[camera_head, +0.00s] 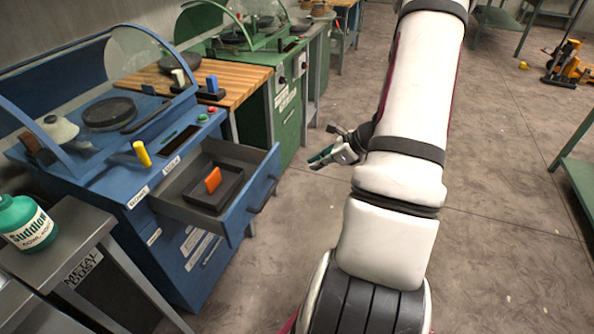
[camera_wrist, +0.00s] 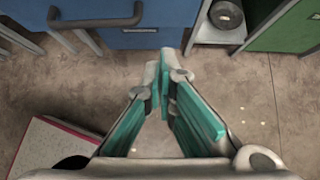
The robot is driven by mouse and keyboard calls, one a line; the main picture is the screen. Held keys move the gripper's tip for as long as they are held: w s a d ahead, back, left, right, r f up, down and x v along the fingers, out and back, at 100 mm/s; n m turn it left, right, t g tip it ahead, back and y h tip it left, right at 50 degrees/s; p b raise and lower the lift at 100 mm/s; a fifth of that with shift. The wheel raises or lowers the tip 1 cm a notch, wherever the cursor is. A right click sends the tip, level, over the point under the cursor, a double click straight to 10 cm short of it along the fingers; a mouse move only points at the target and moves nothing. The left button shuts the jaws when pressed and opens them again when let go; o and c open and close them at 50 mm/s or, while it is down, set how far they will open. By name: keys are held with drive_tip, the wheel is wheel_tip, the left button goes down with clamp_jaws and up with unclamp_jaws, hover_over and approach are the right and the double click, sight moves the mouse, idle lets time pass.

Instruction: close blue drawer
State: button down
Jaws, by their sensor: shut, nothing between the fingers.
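The blue drawer (camera_head: 248,210) is pulled out from the blue machine cabinet (camera_head: 185,265) on the left in the head view. It holds a dark tray (camera_head: 227,192) with an orange block (camera_head: 212,180) in it. Its dark handle (camera_head: 263,194) faces right, and a blue front with a handle also shows at the top of the wrist view (camera_wrist: 160,14). My gripper (camera_head: 322,158) is to the right of the drawer, apart from it. In the wrist view its teal fingers (camera_wrist: 165,95) are closed together with nothing between them.
A green machine (camera_head: 285,100) and a wooden-topped table (camera_head: 228,78) stand behind the drawer. A metal table with a green bottle (camera_head: 27,222) is at the left front. A green bench (camera_head: 578,165) is at the right. Open floor (camera_head: 500,230) lies between.

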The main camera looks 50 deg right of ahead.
drive_tip(key=w+a+f, duration=0.3)
drive_tip(key=w+f, duration=0.3)
drive_tip(key=w, duration=0.4)
drive_tip(key=shift+a+f, duration=0.25)
drive_tip(key=shift+a, duration=0.1)
drive_tip(key=shift+w+b, duration=0.1)
drive_tip(key=shift+b, duration=0.2)
drive_tip(key=b, duration=0.6)
approach(211, 152)
drive_tip(key=a+f, duration=0.1)
drive_tip(key=a, duration=0.2)
drive_tip(key=a+f, duration=0.1)
drive_tip(key=shift+w+a+f, duration=0.25)
drive_tip(key=shift+a+f, duration=0.1)
drive_tip(key=shift+a, duration=0.05)
drive_tip(key=shift+w+a+r, duration=0.1)
drive_tip(key=shift+w+a, duration=0.05)
drive_tip(key=shift+w, duration=0.2)
drive_tip(key=shift+w+a+r, duration=0.1)
